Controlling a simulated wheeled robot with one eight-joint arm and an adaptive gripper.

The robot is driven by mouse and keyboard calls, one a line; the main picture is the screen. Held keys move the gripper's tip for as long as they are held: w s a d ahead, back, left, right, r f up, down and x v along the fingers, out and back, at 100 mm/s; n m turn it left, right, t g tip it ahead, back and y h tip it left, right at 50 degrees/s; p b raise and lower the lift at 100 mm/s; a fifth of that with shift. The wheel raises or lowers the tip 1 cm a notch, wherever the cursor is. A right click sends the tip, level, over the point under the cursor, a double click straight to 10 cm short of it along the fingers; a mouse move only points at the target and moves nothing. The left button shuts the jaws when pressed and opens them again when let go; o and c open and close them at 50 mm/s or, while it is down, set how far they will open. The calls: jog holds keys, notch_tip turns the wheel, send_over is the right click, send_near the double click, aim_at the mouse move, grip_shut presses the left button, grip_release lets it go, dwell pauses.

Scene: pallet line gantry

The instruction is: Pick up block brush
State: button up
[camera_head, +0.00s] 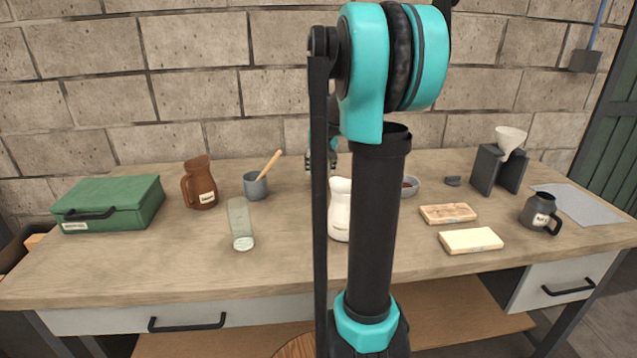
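Two flat, block-shaped things lie on the right half of the workbench, and either could be the block brush. The nearer block (470,240) has a pale cream top over a tan edge. The farther block (448,213) is brown with a mottled top. I cannot tell from this view which one has bristles. My gripper (321,164) is small and dark, partly hidden behind my own arm, over the back middle of the bench. It is to the left of both blocks and apart from them. Its finger opening is not clear.
The wooden workbench (150,265) also carries a green box (110,203), brown jug (199,185), grey cup (256,187), clear glass (240,225), white vessel (340,205), bowl (411,186), dark stand with funnel (500,168) and dark pitcher (539,212). The front left is clear.

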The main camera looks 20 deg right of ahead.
aim_at(319, 173)
jog(key=shift+w+x, duration=0.15)
jog(key=shift+x, duration=1.65)
jog(key=shift+w+x, duration=0.1)
jog(key=shift+x, duration=1.65)
jog(key=shift+r, duration=0.1)
jog(key=shift+c, duration=0.6)
grip_shut()
